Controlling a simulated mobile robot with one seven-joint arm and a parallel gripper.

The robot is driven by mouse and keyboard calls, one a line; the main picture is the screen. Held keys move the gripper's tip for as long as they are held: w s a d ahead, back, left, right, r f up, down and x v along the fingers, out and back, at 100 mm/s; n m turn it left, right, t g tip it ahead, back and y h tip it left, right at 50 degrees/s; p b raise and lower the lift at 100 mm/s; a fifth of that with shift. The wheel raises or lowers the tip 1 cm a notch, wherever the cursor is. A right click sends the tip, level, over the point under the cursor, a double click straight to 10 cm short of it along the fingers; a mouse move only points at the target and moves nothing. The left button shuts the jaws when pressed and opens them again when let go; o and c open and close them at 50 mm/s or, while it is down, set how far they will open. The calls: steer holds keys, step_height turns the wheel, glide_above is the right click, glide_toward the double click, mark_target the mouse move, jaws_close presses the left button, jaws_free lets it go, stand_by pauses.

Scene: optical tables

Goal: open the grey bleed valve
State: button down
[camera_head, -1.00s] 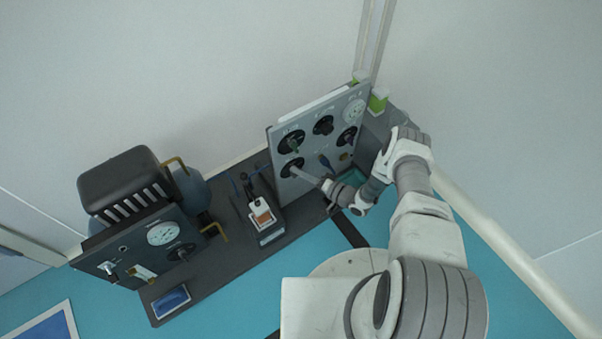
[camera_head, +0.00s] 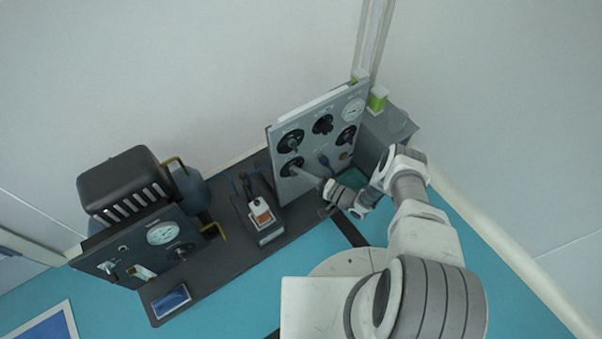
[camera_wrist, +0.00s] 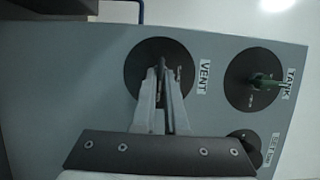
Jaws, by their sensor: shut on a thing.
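The grey valve sits on a round black dial labelled VENT (camera_wrist: 146,58), on an upright grey panel (camera_wrist: 60,80). In the head view this dial (camera_head: 286,165) is at the lower left of the panel. My gripper (camera_wrist: 164,78) reaches straight at the dial's middle, its fingers close together and shut on the valve handle. The fingers hide most of the handle, so its angle is hard to tell. My gripper (camera_head: 302,172) also shows at the dial in the head view.
A green TANK knob (camera_wrist: 262,81) is beside the VENT dial, and another black dial (camera_wrist: 243,136) is nearby.

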mark_target(291, 160)
steer(key=shift+w, duration=0.1)
steer(key=c, duration=1)
jaws_free()
steer(key=shift+o, duration=0.2)
step_height(291, 160, up, 4)
steer(key=shift+r+p, duration=0.25)
steer(key=shift+p, duration=1)
steer(key=s+d+r+p, duration=0.3)
steer(key=d+r, duration=0.3)
steer(key=d, duration=0.5)
steer(key=shift+s+r, duration=0.15)
steer(key=shift+r, duration=0.15)
steer(key=shift+d, duration=0.1)
